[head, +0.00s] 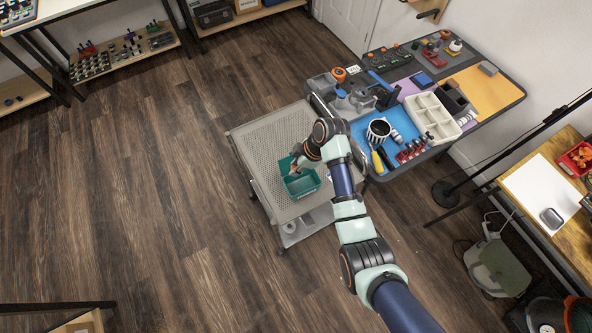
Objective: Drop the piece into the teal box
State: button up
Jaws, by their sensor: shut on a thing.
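The teal box (311,184) sits on the perforated top of a grey cart, in the middle of the head view. My gripper (293,172) is at the box's upper left part, over or just inside its opening; I cannot tell its exact height. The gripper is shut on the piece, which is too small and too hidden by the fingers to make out. My arm reaches in from the lower right and hides part of the cart beside the box.
The cart top (262,150) is otherwise bare around the box. A workbench (512,93) with tools, a white divided tray (418,104) and a dark striped cup (378,130) stands close on the right. Open wooden floor lies to the left.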

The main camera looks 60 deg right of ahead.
jog(key=s+d+f+b, duration=0.1)
jog(key=f+b, duration=0.1)
jog(key=f, duration=0.1)
jog(key=s+d+f+b, duration=0.1)
jog(key=f+b, duration=0.1)
jog(key=s+d+f+b, duration=0.1)
jog(key=f+b, duration=0.2)
jog(key=shift+f, duration=0.3)
jog(key=shift+r, duration=0.1)
jog(key=o, duration=0.8)
jog(key=shift+o, duration=0.2)
jog(key=v, duration=1.2)
jog(key=shift+w+d, duration=0.1)
jog(key=shift+w, duration=0.05)
